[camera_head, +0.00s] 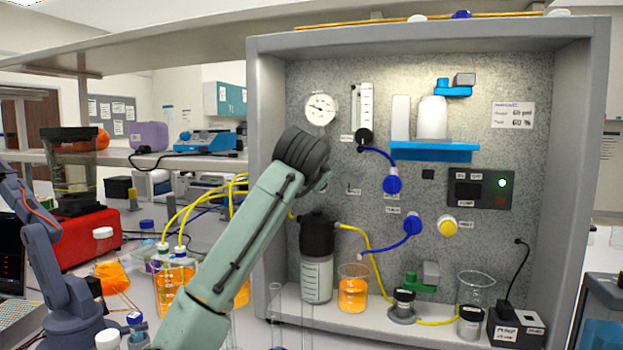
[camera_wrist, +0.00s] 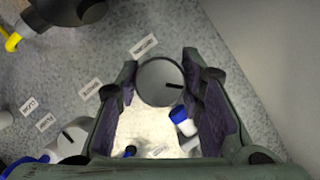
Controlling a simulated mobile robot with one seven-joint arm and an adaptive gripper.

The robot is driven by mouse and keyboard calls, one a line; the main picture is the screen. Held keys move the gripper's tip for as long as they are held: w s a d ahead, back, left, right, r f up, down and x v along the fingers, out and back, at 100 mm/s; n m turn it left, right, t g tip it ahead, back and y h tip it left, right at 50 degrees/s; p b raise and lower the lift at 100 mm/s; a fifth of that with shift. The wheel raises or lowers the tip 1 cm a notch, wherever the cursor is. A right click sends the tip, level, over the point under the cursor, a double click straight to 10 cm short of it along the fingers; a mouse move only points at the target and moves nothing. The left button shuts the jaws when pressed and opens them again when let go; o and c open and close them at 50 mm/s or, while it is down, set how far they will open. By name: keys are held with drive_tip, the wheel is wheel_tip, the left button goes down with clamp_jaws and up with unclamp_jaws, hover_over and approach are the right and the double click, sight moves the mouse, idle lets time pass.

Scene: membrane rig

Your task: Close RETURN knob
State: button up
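In the wrist view a round grey knob (camera_wrist: 157,84) with a black pointer mark sits between the two fingers of my gripper (camera_wrist: 161,66). The fingers are spread on either side of it, close to its rim; I cannot tell whether they touch it. The pointer mark lies roughly sideways in that view, toward the right finger. A small label (camera_wrist: 143,46) is beside the knob, too small to read with certainty. In the head view my arm hides this knob and most of my gripper.
A second pale knob (camera_wrist: 68,143) with a black mark is at lower left in the wrist view. The panel (camera_head: 345,90) carries a gauge (camera_head: 321,108), blue fittings (camera_head: 393,184) and a yellow fitting (camera_head: 447,226). A dark-topped bottle (camera_head: 317,272) and beakers stand below. The cabinet's side wall (camera_wrist: 270,50) is close.

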drive_tip(key=c, duration=0.6)
drive_tip(key=shift+c, duration=0.2)
drive_tip(key=shift+m, duration=0.3)
drive_tip(key=m, duration=0.1)
drive_tip(key=m+t+y, duration=0.1)
drive_tip(key=m, duration=0.1)
drive_tip(key=shift+f+t+y+b, duration=0.1)
drive_tip(key=shift+t+y+b, duration=0.2)
drive_tip(key=shift+b, duration=0.1)
drive_tip(key=shift+m+t+y+b, duration=0.3)
drive_tip(key=shift+m+t, duration=0.3)
drive_tip(key=shift+m, duration=1)
drive_tip(key=o, duration=1.2)
